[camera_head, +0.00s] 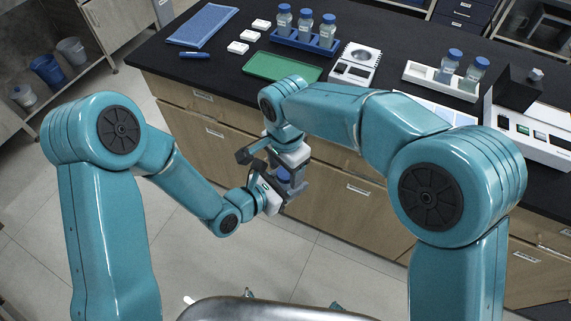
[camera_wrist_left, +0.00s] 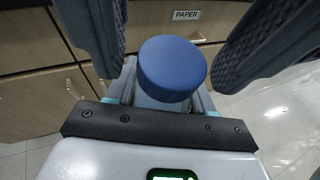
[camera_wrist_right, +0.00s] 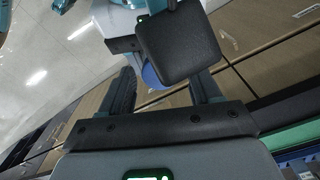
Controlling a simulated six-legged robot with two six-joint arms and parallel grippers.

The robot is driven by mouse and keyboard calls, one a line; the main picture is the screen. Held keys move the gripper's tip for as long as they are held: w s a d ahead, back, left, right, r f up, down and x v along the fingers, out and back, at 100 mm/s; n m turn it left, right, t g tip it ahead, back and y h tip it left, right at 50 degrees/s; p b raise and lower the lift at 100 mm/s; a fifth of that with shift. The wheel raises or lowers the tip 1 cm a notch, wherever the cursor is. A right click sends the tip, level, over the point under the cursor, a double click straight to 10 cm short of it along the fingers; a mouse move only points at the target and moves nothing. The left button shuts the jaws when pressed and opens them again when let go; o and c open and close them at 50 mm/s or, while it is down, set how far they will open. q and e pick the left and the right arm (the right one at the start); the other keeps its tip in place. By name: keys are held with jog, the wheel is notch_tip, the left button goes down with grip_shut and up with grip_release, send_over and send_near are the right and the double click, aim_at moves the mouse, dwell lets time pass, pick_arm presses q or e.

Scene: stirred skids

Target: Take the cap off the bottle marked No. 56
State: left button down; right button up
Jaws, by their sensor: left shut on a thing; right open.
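A blue cap (camera_head: 283,175) sits on a bottle held in front of the bench; it shows close up in the left wrist view (camera_wrist_left: 172,68) and partly in the right wrist view (camera_wrist_right: 152,76). My left gripper (camera_head: 280,188) is shut on the bottle, whose body is mostly hidden below the cap. No number can be read on it. My right gripper (camera_head: 272,163) is open above it. In the left wrist view its dark fingers stand on both sides of the cap with gaps. A dark finger pad hides much of the cap in the right wrist view.
The floor below the grippers is clear.

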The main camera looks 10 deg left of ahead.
jog(key=c, duration=1.1)
jog(key=shift+n, duration=1.6)
jog(key=o, duration=1.2)
jog(key=shift+r, duration=0.1)
